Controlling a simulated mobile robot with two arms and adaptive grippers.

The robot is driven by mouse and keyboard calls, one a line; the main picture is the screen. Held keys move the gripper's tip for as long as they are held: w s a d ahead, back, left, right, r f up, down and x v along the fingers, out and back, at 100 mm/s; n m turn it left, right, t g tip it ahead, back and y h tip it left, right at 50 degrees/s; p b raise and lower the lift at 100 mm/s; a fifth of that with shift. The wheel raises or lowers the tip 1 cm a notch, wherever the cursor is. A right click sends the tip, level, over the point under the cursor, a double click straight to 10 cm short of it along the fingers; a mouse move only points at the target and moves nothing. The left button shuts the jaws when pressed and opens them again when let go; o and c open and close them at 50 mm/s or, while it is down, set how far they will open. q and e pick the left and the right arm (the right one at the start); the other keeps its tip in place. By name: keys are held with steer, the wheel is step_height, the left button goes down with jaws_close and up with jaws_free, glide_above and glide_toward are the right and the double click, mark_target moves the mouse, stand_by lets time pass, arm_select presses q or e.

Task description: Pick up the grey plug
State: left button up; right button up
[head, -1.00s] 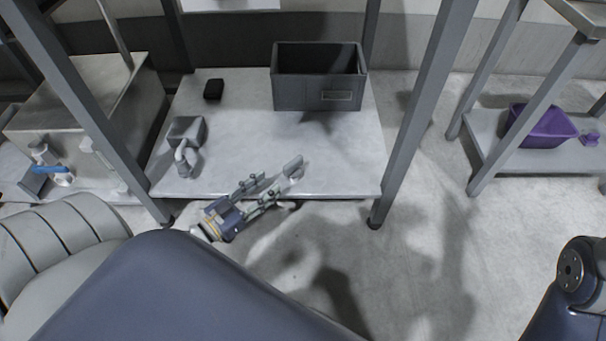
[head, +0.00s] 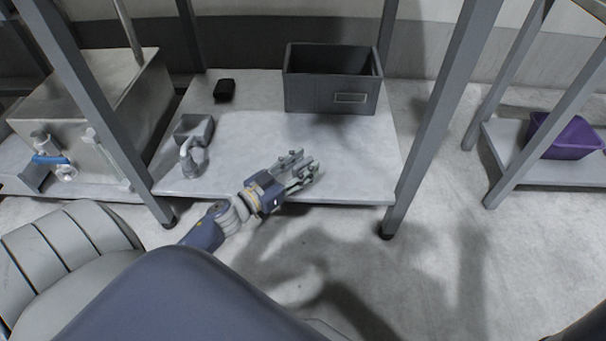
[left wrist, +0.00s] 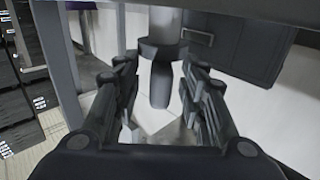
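My left gripper (head: 303,170) hovers over the front right of the low shelf (head: 330,150), its fingers pointing right. In the left wrist view its fingers (left wrist: 160,90) stand apart, so it is open. Beyond or between the fingertips stands a dark grey, collared, round-bodied thing (left wrist: 161,80), with a paler cylinder above it. I cannot tell whether it is the grey plug or how far off it is. I cannot pick out the plug for sure in the head view. My right gripper is out of view.
A dark grey bin (head: 332,95) stands at the shelf's back right. A black block (head: 224,90) and a grey fitting with a bent spout (head: 192,150) are at left. Metal posts (head: 438,110) flank the shelf. A purple tub (head: 565,137) is at far right.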

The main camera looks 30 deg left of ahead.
arm_select(q)
steer(key=shift+w, duration=0.25)
steer(key=shift+c, duration=0.5)
jaws_close()
steer(key=shift+r, duration=0.1)
